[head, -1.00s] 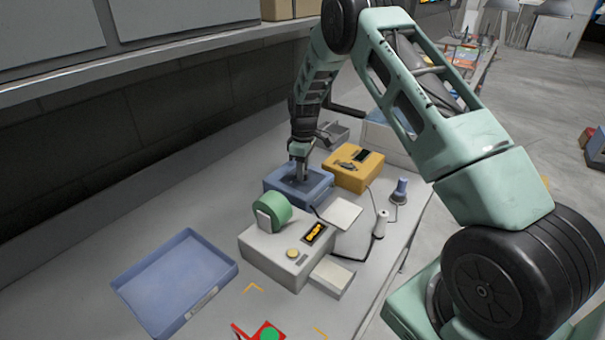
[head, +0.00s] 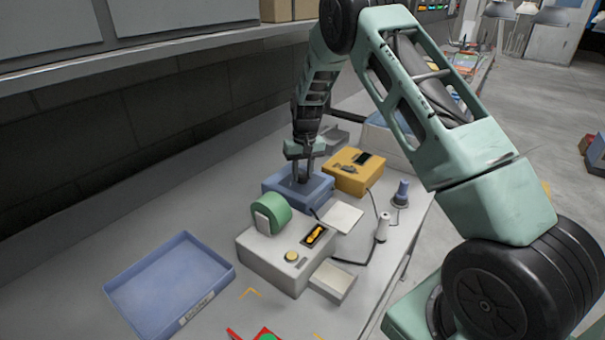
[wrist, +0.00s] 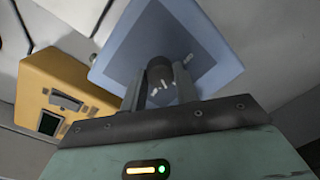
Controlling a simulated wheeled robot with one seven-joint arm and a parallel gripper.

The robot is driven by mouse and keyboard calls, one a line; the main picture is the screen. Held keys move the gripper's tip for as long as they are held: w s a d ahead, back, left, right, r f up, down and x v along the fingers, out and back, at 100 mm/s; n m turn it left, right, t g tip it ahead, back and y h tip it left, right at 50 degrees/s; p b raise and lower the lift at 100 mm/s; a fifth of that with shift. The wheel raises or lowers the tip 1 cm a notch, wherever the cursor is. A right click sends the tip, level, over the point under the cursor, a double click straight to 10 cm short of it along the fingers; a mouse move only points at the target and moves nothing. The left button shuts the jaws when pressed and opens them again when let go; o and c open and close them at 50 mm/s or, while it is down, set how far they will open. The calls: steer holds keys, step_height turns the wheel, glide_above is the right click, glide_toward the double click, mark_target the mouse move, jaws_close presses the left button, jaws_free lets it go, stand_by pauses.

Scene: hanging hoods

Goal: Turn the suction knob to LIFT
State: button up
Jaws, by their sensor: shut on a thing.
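The blue box (head: 322,188) stands on the bench under my gripper (head: 302,177). In the wrist view the same box (wrist: 212,42) fills the upper middle. A dark round knob (wrist: 158,72) with pale marks on it stands on the box's top face. My gripper's two fingers (wrist: 163,88) point down and are shut on the knob, one on each side. I cannot read any LIFT label or tell which setting the knob points to.
A yellow box (head: 354,171) stands close behind and to the right of the blue box. A pale machine with a green roll (head: 271,214) stands in front. A blue tray (head: 170,284) lies at left.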

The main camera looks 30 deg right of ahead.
mark_target(305, 175)
steer(key=m, duration=0.7)
stand_by(0.7)
steer(key=o, duration=1)
steer(key=r+b, duration=0.1)
steer(key=r, duration=0.4)
steer(key=r+b, duration=0.1)
steer(key=r, duration=0.5)
steer(key=r+b, duration=0.1)
steer(key=r, duration=0.5)
steer(key=shift+s+d+r, duration=0.25)
steer(key=shift+s+d, duration=0.05)
steer(key=shift+s, duration=0.1)
